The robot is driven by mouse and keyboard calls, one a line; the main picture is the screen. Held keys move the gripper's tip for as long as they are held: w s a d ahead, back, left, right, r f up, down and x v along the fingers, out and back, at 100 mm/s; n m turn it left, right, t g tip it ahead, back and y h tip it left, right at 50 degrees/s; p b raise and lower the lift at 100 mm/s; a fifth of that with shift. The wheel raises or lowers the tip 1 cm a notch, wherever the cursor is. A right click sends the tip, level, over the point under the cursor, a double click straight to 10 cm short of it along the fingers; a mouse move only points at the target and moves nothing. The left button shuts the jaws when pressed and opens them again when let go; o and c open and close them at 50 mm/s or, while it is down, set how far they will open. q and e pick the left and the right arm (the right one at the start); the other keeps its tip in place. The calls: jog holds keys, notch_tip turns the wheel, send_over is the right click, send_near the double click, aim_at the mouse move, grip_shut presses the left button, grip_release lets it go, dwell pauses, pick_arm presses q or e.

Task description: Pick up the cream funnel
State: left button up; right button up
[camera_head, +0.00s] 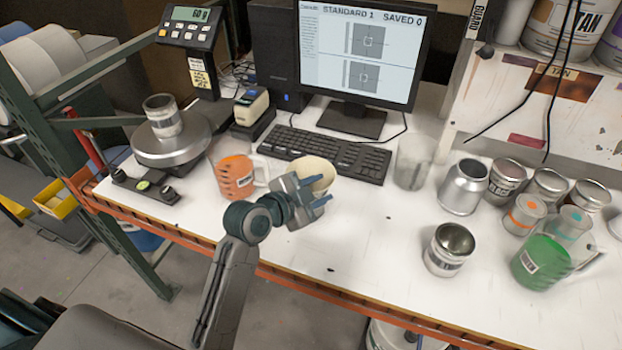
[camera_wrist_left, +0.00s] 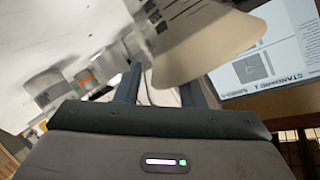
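The cream funnel (camera_head: 316,168) is above the white bench in front of the keyboard, partly hidden behind my left gripper (camera_head: 308,193). In the left wrist view the funnel (camera_wrist_left: 208,45) is large and close, ahead of the fingers and over toward the right one. My left gripper (camera_wrist_left: 163,88) has its two fingers wide apart, with a gap between them. I cannot tell whether a finger touches the funnel. My right gripper is in neither view.
An orange mug (camera_head: 234,177) stands just left of the gripper. The keyboard (camera_head: 330,152) and monitor (camera_head: 365,50) are behind. A translucent beaker (camera_head: 412,162), several metal cans and a green mug (camera_head: 538,262) stand to the right. The front middle of the bench is clear.

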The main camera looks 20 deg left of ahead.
pick_arm(q)
grip_shut()
